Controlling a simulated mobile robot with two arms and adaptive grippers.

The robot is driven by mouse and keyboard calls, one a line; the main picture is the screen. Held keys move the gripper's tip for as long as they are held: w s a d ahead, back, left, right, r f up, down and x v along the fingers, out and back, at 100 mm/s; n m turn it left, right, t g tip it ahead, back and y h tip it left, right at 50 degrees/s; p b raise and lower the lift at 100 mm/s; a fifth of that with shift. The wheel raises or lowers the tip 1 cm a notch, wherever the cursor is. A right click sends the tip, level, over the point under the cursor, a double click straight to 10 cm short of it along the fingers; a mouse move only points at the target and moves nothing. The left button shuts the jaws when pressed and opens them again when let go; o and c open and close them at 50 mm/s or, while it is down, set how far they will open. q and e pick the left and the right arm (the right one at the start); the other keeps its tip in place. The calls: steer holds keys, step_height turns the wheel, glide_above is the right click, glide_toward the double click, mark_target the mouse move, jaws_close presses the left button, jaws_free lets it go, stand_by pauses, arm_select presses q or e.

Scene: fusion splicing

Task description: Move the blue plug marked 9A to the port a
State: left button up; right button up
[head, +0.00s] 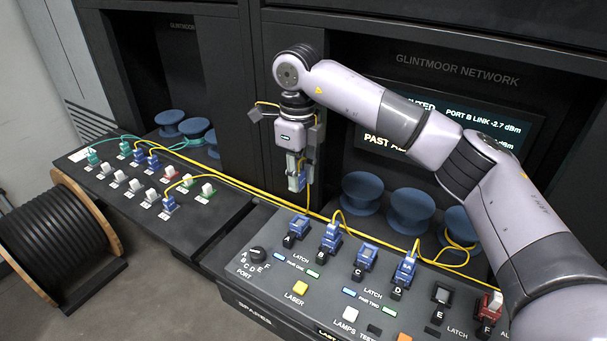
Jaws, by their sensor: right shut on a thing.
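My right gripper (297,166) hangs above the front panel, pointing down, and is shut on a small blue plug (297,182). A yellow cable runs down beside this plug. Its marking is too small to read. Port A (298,227), at the left end of the lettered row, shows a blue piece with no clear cable of its own. The held plug is above and apart from it. Blue plugs with yellow cables stand at port B (331,237) and port D (404,268). My left gripper is out of view.
Port C (366,257) is blue, port E (441,295) dark, port F (489,305) red and white. A port knob (258,254) and a yellow laser button (300,287) lie in front. Yellow cables cross from the left panel (110,208). Blue spools (362,192) stand behind.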

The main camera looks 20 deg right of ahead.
steer(key=shift+f+b, duration=3)
steer(key=shift+f, duration=1.65)
steer(key=shift+f+b, duration=0.4)
steer(key=shift+f, duration=0.2)
steer(key=o, duration=1)
